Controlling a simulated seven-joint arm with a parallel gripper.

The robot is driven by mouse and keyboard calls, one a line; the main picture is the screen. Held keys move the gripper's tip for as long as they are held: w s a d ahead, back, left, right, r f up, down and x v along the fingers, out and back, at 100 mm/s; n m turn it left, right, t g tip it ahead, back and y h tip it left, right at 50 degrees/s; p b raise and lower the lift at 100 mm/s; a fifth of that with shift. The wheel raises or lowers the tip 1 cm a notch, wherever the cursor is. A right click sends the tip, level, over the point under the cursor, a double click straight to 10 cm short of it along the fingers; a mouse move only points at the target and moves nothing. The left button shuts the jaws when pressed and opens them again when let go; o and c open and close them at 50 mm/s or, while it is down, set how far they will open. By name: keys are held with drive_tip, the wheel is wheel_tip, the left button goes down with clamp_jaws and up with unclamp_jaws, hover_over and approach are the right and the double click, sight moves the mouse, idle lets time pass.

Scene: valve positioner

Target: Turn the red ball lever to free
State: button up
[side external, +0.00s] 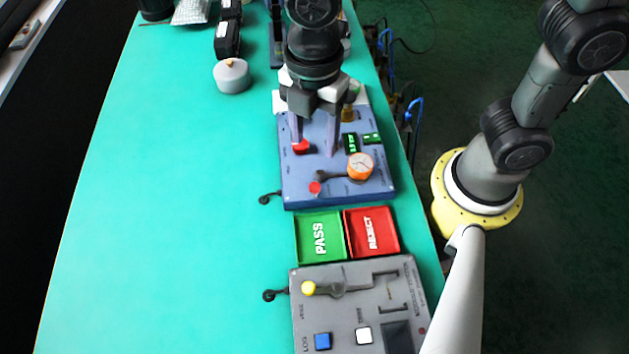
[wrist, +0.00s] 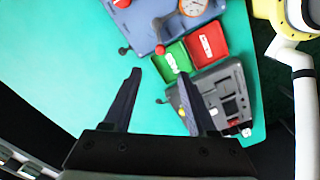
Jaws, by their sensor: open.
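The red ball lever (side external: 315,187) sits near the front left of the blue panel (side external: 290,192), its dark arm running toward a round orange-rimmed gauge (side external: 360,166). In the wrist view the red ball (wrist: 160,49) shows ahead of the fingertips, near the panel edge. My gripper (side external: 315,148) hangs over the back half of the panel, fingers pointing down and spread apart with nothing between them. It also shows open in the wrist view (wrist: 158,74). The ball stands clear of both fingers. The small panel labels are too small to read.
A red knob (side external: 301,147) lies close by my left finger. A green PASS tray (side external: 320,238) and a red REJECT tray (side external: 371,232) adjoin the panel's front. A grey panel (side external: 345,300) with a yellow ball lever (side external: 308,287) lies beyond them. The teal table's left side is clear.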

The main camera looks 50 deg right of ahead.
sight(314, 186)
wheel_tip(314, 186, down, 14)
drive_tip(key=shift+r, duration=0.1)
idle(0.5)
drive_tip(key=shift+a, duration=0.1)
clamp_jaws()
